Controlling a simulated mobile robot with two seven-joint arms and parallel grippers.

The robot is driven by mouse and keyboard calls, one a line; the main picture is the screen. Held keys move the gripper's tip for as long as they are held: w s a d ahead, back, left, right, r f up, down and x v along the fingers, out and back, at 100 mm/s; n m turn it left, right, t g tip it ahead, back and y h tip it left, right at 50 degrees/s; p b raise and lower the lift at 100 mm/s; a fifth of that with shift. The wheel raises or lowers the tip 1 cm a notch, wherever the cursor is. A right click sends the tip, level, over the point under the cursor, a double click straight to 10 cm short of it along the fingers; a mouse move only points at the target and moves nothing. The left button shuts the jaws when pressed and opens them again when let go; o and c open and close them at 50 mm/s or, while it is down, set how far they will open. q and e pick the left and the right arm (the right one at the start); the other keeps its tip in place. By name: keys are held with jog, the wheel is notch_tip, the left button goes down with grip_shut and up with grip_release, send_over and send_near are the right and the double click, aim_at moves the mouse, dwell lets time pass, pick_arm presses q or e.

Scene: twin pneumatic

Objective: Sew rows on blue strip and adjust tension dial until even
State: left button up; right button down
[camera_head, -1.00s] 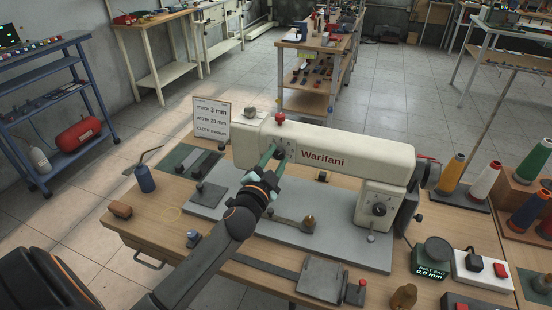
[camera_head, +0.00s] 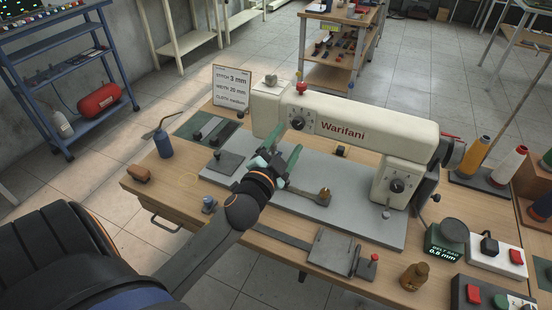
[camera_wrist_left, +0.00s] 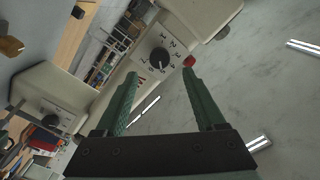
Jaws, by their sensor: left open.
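The white Warifani sewing machine (camera_head: 350,128) stands on a grey plate. A numbered black dial (camera_head: 299,123) is on its head; it also shows in the left wrist view (camera_wrist_left: 159,59), between and beyond the fingertips. A second dial (camera_head: 397,185) is lower on the right pillar and shows at left in the wrist view (camera_wrist_left: 50,121). My left gripper (camera_head: 281,154) has green fingers spread apart and empty, in front of the machine and apart from the head dial; the fingers frame the wrist view (camera_wrist_left: 159,73). I cannot make out a blue strip. My right gripper is not in view.
A sign (camera_head: 231,88) stands behind the machine at left. A blue oil can (camera_head: 163,143) and brown block (camera_head: 139,173) are at the bench's left.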

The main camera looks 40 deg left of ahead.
pick_arm(q)
jog(key=b+v, duration=0.1)
jog(key=v, duration=0.6)
dwell(0.4)
jog(key=s+d+f+n+g+h, duration=0.1)
jog(key=s+f+n+g, duration=0.1)
jog(key=s+f+g, duration=0.3)
jog(key=s+d+f+n+g, duration=0.2)
jog(key=s+f+g, duration=0.1)
jog(key=f, duration=0.4)
jog(key=s+d+f+g+h, duration=0.4)
jog(key=s+d+f+g, duration=0.25)
jog(key=s, duration=0.45)
jog(key=w+d+f+t+h, duration=0.1)
jog(key=w+d+f+t, duration=0.1)
jog(key=f, duration=0.3)
jog(key=w+d+f+t, duration=0.2)
jog(key=w+f+t, duration=0.1)
jog(key=f+t, duration=0.1)
jog(key=shift+d+f+h, duration=0.25)
jog(key=shift+f+h, duration=0.15)
jog(key=shift+f, duration=0.15)
